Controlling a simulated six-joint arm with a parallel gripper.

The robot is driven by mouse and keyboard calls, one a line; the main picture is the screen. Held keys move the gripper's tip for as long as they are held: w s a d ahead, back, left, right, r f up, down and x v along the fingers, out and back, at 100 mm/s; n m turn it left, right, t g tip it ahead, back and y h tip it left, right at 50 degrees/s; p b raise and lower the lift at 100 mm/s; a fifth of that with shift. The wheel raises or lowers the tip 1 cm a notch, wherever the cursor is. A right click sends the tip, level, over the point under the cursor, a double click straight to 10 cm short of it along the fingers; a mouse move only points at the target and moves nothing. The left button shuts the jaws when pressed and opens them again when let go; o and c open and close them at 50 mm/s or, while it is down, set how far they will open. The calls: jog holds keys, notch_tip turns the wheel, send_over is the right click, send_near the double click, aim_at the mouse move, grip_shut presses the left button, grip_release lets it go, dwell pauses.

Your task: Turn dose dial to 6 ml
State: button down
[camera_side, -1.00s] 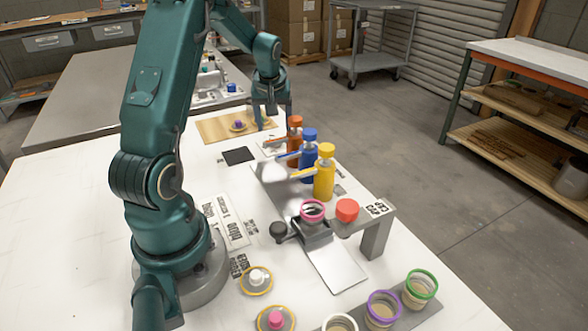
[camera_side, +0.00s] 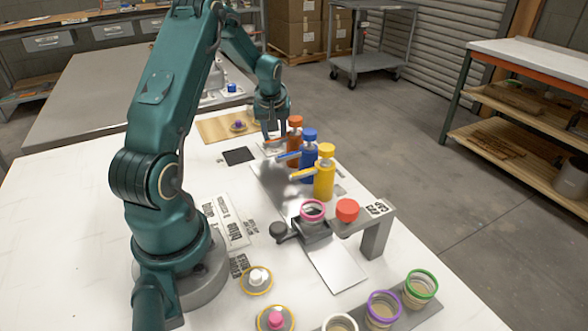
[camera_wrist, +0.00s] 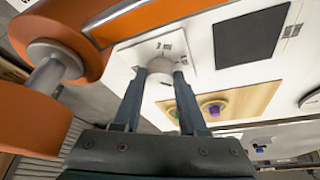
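The dose dial looks like a pale round knob (camera_wrist: 160,70) on a white card (camera_wrist: 152,55) with small dark marks, seen in the wrist view. The marks are too small to read. My gripper (camera_wrist: 160,76) has its two fingers apart, one on each side of the knob near its rim. I cannot tell whether they touch it. In the side view my gripper (camera_side: 275,134) points down over the card behind the orange bottle (camera_side: 295,142). The knob is mostly hidden there by the fingers and the orange pump.
The blue bottle (camera_side: 309,162) and yellow bottle (camera_side: 324,176) stand in a row with the orange one, close beside my gripper. A black square (camera_side: 239,156) and a wooden board (camera_side: 215,128) lie nearby. A pink-rimmed cup (camera_side: 312,211) sits nearer the camera.

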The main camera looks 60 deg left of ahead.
jog(key=shift+s+m+t+h, duration=0.1)
jog(key=shift+m+t+h, duration=0.35)
jog(key=shift+m, duration=1.05)
jog(key=shift+c, duration=2.2)
grip_release()
jog(key=shift+v, duration=2.6)
